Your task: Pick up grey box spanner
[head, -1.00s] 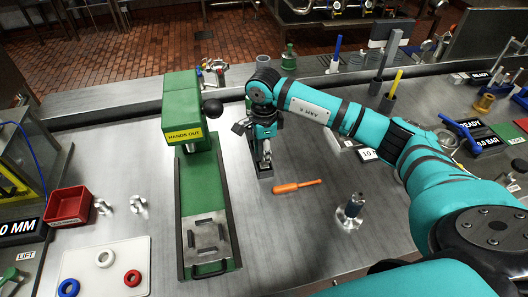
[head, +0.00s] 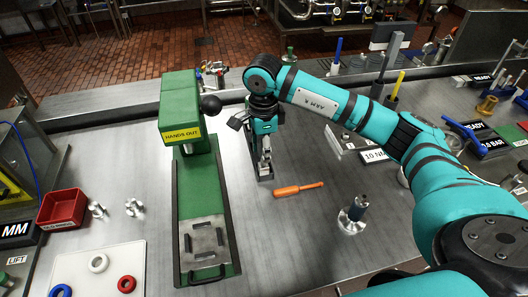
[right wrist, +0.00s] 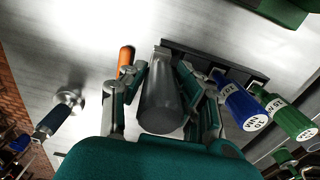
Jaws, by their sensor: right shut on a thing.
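My right gripper (head: 265,150) points down over a narrow dark holder (head: 255,160) in the middle of the bench. In the right wrist view its fingers (right wrist: 162,105) are closed around the grey box spanner (right wrist: 160,108), a plain grey cylinder. The spanner's far end lies over the dark rack (right wrist: 215,58); I cannot tell whether it still touches it. In the head view the gripper and arm mostly hide the spanner. My left gripper is not in view.
An orange screwdriver (head: 298,189) lies right of the holder. A metal piece with a blue top (head: 354,210) stands further right. The green press (head: 190,130) rises to the left. Blue (right wrist: 238,105) and green (right wrist: 290,118) labelled handles sit beside my gripper.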

